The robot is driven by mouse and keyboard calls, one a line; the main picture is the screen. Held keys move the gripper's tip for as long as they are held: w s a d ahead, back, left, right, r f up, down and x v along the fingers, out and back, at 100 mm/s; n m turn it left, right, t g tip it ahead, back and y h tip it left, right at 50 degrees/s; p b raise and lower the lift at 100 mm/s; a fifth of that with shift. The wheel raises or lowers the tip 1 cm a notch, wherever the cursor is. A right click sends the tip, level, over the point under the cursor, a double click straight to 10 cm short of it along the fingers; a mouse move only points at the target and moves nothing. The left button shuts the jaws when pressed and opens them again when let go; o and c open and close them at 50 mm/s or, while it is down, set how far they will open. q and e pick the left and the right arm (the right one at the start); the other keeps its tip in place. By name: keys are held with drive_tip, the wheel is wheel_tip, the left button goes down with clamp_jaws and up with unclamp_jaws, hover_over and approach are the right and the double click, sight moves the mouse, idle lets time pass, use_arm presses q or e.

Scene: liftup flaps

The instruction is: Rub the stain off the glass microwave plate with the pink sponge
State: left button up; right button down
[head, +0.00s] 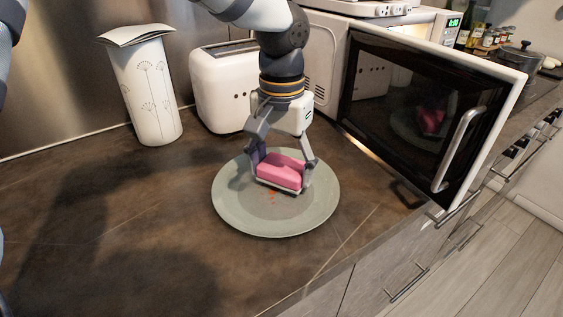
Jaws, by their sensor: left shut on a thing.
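The pink sponge (280,171) is held between the fingers of my left gripper (281,175), which is shut on it. The sponge is over the middle of the round grey-green plate (237,213). Its pale underside is at or just above the plate; I cannot tell whether it touches. A small orange-red stain (272,198) shows on the plate just in front of the sponge. Part of the stain may be hidden under the sponge. The plate lies flat on the dark countertop. My right gripper is not in view.
The microwave (325,50) stands behind the plate, its dark glass door (415,105) swung open to the right. A white toaster (222,92) and a white patterned canister (152,92) stand at the back. The countertop (110,215) left of the plate is clear.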

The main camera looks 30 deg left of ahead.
use_arm(q)
drive_tip(key=shift+f, duration=0.6)
